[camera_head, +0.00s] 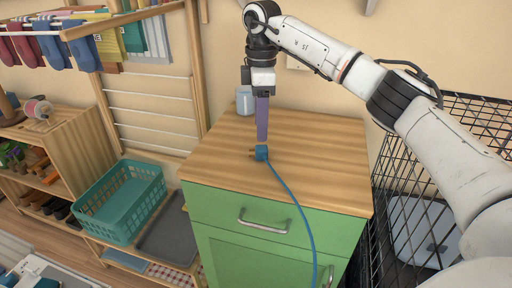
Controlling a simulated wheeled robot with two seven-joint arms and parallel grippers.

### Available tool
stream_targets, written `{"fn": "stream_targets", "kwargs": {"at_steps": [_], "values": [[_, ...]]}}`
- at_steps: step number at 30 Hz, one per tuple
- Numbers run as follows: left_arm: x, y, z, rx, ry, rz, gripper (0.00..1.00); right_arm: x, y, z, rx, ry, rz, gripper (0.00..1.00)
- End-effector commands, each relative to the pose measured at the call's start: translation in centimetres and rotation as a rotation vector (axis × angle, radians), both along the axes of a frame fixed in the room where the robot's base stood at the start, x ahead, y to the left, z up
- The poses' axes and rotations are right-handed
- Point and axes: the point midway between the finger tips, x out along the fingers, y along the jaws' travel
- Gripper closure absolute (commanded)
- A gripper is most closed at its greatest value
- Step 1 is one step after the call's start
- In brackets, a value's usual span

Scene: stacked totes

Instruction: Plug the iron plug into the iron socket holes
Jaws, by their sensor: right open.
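The blue iron plug (262,154) lies on the wooden top of the green cabinet, near its middle. Its prongs point left, and its blue cord runs right and down over the cabinet's front edge. My right gripper (262,139) points straight down just above the plug, its purple fingers seen nearly edge-on. It is open and does not visibly hold the plug; whether the fingertips touch it is hard to tell. A pale wall plate (297,63), perhaps the socket, shows partly behind my right arm; its holes cannot be made out. My left gripper is out of view.
The green cabinet (240,248) has a broad clear wooden top. A grey-blue container (244,101) stands at its back, close behind the gripper. A black wire cage (386,190) stands right. A teal basket (122,203) and a wooden drying rack (198,70) are left.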

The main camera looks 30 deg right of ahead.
Motion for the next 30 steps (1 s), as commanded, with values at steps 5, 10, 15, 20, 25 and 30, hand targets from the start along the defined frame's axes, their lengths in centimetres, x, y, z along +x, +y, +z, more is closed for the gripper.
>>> {"fn": "stream_targets", "kwargs": {"at_steps": [5, 10, 15, 20, 25, 30], "values": [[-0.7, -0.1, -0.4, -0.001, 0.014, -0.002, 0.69, 0.0, 0.0, -1.6, 0.0, 0.0, 0.0, 0.53], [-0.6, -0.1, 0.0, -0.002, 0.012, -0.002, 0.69, -0.4, -0.2, -3.6, 0.0, 0.004, 0.001, 0.53], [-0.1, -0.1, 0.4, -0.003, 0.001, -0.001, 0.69, -0.5, -0.2, -6.0, -0.001, 0.003, 0.0, 0.53], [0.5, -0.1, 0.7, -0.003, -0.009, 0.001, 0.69, -0.5, -0.2, -6.8, 0.0, 0.0, 0.0, 0.53], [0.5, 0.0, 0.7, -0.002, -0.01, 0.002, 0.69, -0.5, -0.2, -6.8, 0.0, -0.001, 0.0, 0.53], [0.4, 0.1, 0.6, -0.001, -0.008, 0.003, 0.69, -0.5, -0.2, -6.8, 0.0, -0.001, 0.001, 0.8]]}}
